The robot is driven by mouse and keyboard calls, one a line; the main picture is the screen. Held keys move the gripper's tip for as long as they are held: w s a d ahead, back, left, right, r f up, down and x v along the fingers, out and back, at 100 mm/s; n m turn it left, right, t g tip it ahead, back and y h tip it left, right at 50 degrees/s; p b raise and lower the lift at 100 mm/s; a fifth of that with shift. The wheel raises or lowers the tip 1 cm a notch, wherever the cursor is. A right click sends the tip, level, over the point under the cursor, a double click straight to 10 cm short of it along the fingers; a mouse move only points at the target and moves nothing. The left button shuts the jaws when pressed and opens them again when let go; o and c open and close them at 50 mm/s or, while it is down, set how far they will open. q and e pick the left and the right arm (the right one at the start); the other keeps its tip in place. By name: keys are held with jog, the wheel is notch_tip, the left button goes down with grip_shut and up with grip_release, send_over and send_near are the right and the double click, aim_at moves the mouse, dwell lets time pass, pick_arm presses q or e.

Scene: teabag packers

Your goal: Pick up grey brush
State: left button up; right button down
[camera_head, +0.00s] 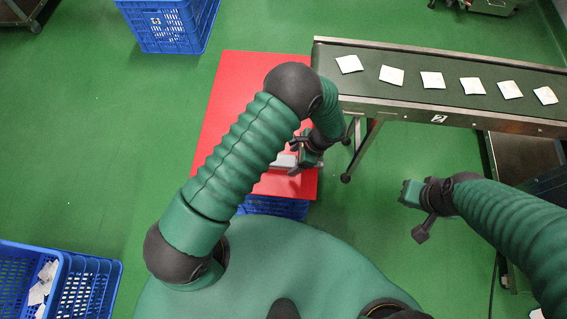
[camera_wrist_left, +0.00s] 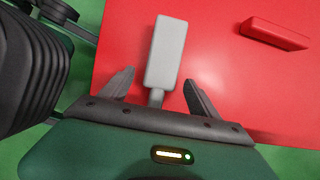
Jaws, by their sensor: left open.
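The grey brush (camera_wrist_left: 167,50) lies on the red tabletop (camera_wrist_left: 130,20). In the left wrist view its wide block points away from me and its thin neck runs back between my left gripper's fingers. My left gripper (camera_wrist_left: 159,78) is open, one finger on each side of the brush, with gaps visible on both sides. In the head view the left gripper (camera_head: 293,159) is over the table's lower right part, and only a pale piece of the brush (camera_head: 284,161) shows beside it.
A red block (camera_wrist_left: 275,35) lies on the table to the right of the brush in the wrist view. A conveyor (camera_head: 450,100) with several white teabags stands at the upper right. Blue crates (camera_head: 170,28) stand at the upper left and lower left (camera_head: 90,285).

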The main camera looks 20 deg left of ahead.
pick_arm(q)
jog(key=shift+x, duration=0.75)
jog(key=c, duration=0.4)
grip_shut()
jog(key=shift+r, duration=0.2)
